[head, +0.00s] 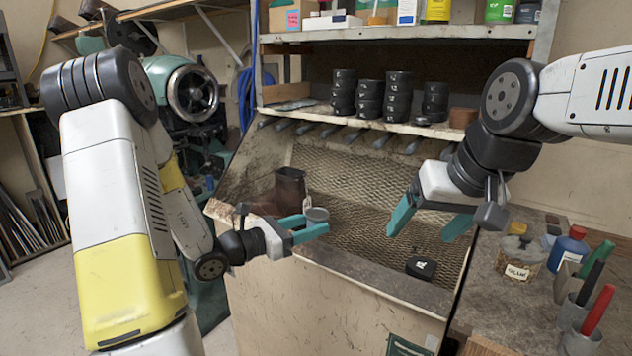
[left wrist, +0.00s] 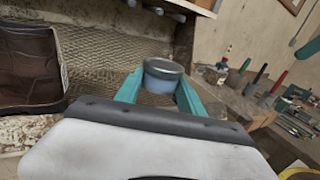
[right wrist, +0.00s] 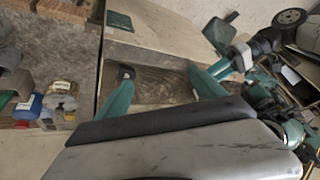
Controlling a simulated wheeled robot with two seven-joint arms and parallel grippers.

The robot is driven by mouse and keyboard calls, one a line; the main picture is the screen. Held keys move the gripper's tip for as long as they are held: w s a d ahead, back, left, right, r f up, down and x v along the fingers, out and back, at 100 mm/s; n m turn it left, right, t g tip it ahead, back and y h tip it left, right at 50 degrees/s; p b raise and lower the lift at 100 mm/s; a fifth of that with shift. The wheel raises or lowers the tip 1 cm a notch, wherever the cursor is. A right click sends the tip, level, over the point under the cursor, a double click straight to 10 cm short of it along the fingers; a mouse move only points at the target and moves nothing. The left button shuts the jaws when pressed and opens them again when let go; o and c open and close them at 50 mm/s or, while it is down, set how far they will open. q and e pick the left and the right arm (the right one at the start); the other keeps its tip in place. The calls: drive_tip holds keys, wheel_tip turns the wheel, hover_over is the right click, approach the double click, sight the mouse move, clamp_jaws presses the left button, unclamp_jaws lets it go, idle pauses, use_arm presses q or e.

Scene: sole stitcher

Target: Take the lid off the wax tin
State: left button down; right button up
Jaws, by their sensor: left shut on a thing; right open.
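A small round grey-blue tin (head: 317,214) is held between the teal fingers of my left gripper (head: 313,224), above the front edge of the mesh-backed bench. In the left wrist view the tin (left wrist: 162,78) stands roughly upright, with a grey band around its top and a bluer body below. I cannot clearly tell a separate lid from the body. My right gripper (head: 421,236) is open and empty, to the right of the tin and apart from it. Its spread fingers also show in the right wrist view (right wrist: 160,76).
A brown leather boot (head: 290,188) stands behind the left gripper. A black round piece (head: 421,268) lies on the bench below the right gripper. A labelled pot (head: 519,260), a blue bottle (head: 569,248) and handled tools stand at right. Black rolls line the shelf (head: 375,121).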

drive_tip(key=w+a+r+n+g, duration=0.1)
drive_tip(key=w+a+r+g, duration=0.15)
drive_tip(key=w, duration=0.35)
drive_tip(key=w+a+r+n+g, duration=0.1)
drive_tip(key=w+a+r, duration=0.2)
drive_tip(key=w+a, duration=0.15)
drive_tip(key=n+g+h, duration=0.2)
hover_over(316, 212)
wheel_tip(316, 212, down, 2)
wheel_tip(316, 212, down, 12)
drive_tip(key=shift+r, duration=0.25)
clamp_jaws()
drive_tip(key=shift+r, duration=0.1)
drive_tip(key=shift+r, duration=1)
